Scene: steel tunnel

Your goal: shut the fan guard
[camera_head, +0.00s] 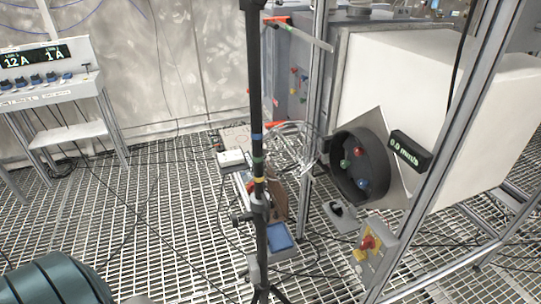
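The fan (346,176) is a dark round housing on the slanted front plate of a large white duct, at the right. Red, green and blue spots show on the parts inside it. The fan guard (296,146) appears to be the pale wire grille at the left side of the housing. It stands open, swung out to the left, and the fan's face is uncovered. A dark upright pole passes close to the guard's left edge. Neither of my grippers shows in this view.
A small display (410,151) reads 0.0 mm/s beside the fan. A box with a red button on yellow (369,243) is below it. The black pole (258,110) and a slanted metal post stand in front. A control desk (40,75) is at left. Cables cross the grated floor.

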